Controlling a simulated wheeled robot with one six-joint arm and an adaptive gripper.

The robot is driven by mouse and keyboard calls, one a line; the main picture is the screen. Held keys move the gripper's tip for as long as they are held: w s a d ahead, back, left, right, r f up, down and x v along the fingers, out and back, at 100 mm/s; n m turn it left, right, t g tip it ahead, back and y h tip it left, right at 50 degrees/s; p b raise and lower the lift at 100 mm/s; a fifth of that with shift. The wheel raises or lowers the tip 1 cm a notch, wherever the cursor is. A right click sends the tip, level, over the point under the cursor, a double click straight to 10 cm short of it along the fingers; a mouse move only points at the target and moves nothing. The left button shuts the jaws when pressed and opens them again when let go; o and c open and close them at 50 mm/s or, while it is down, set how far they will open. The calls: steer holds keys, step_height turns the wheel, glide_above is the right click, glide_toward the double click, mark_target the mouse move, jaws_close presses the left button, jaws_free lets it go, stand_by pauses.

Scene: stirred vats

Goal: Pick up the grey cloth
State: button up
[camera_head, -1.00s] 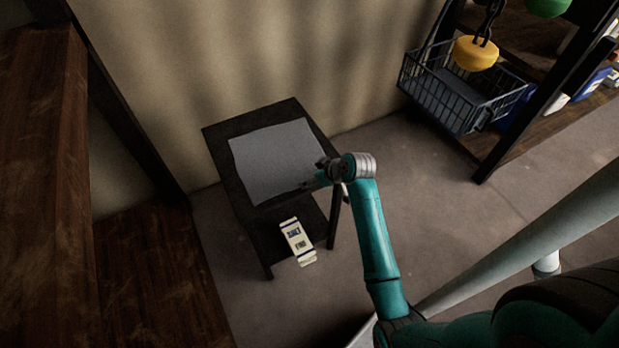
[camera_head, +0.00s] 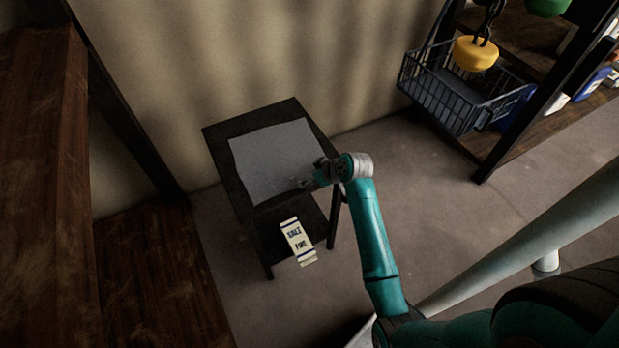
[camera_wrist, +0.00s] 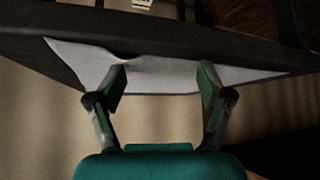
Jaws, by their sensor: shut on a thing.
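The grey cloth (camera_head: 265,160) lies spread over the top of a small dark table, covering most of it. My gripper (camera_head: 307,183) is at the cloth's right front edge, low over the tabletop. In the wrist view the cloth (camera_wrist: 160,78) shows between and behind the fingers of my gripper (camera_wrist: 163,80), with a fold by the left fingertip. The fingers are shut on the cloth, though a gap between them shows in this view. The exact pinch is hard to make out.
The dark table (camera_head: 220,132) stands against the wall. A white salt carton (camera_head: 298,242) is below its top. A wire basket (camera_head: 455,100) and a yellow hanging weight (camera_head: 475,53) are at the upper right, by a shelf. Brown wooden furniture (camera_head: 45,200) fills the left.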

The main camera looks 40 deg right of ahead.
steer(key=shift+s+f, duration=0.15)
steer(key=shift+f, duration=0.1)
step_height(320, 180, up, 4)
steer(key=shift+d+r, duration=0.1)
steer(key=shift+r, duration=0.1)
jaws_close()
step_height(320, 180, up, 8)
